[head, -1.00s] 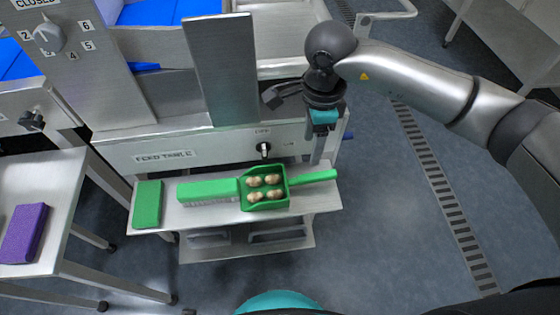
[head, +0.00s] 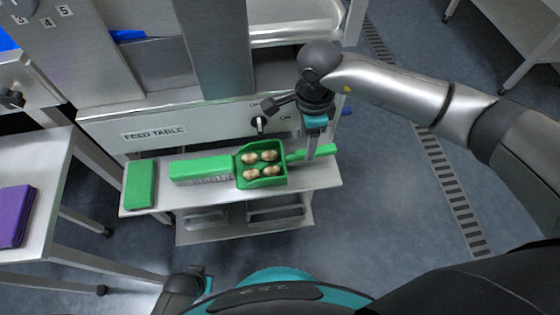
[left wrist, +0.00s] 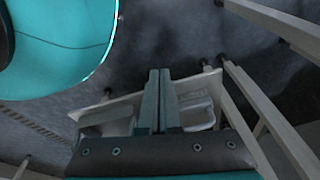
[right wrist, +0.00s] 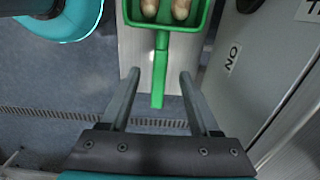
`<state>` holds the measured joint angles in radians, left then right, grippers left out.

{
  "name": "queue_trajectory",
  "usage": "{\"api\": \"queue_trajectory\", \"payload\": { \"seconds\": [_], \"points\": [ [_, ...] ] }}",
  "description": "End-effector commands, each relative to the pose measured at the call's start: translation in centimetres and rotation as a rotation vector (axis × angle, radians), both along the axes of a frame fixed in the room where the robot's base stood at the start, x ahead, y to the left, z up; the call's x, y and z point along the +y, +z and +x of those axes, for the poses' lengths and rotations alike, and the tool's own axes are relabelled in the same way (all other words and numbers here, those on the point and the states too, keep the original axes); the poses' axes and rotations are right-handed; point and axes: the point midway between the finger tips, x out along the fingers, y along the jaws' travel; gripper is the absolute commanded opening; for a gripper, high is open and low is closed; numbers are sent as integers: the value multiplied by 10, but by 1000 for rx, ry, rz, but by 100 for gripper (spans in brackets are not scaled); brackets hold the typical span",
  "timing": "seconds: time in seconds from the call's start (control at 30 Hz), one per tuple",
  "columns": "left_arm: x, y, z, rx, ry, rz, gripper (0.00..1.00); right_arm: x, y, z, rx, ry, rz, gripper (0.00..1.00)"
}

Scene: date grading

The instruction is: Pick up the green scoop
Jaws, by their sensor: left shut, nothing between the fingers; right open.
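The green scoop (head: 241,178) lies on the steel shelf below the feed table panel, with several brown dates (head: 262,157) in its pan. Its handle (head: 322,151) points right. My right gripper (head: 310,157) is open at the handle, pointing down. In the right wrist view the handle (right wrist: 159,75) of the scoop ends between the two open fingers (right wrist: 155,85), and I see no contact. My left gripper (left wrist: 160,75) is shut and empty in the left wrist view, with the shelf beyond it.
A green brush (head: 203,168) lies left of the scoop, and a green pad (head: 140,185) lies at the shelf's left end. A purple pad (head: 14,215) is on the left table (head: 40,160). The control knob (head: 259,123) sits on the panel behind the scoop.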

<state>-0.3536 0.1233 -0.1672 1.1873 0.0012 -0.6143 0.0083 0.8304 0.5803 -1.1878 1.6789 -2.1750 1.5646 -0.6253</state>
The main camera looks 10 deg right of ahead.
Motion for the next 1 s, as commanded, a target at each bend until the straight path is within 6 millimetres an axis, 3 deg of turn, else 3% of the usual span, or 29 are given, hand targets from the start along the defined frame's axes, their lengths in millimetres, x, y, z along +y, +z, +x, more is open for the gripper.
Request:
{"api": "queue_trajectory", "payload": {
  "seconds": [0.6, 1.0],
  "points": [
    [-20, 30, 23, -4, 4, -21, 0, 0, -49, 0, 1, 0, 0, 62],
    [-21, 35, 25, -3, 3, -22, 0, 0, -52, 0, 0, 0, 0, 60]
  ]
}}
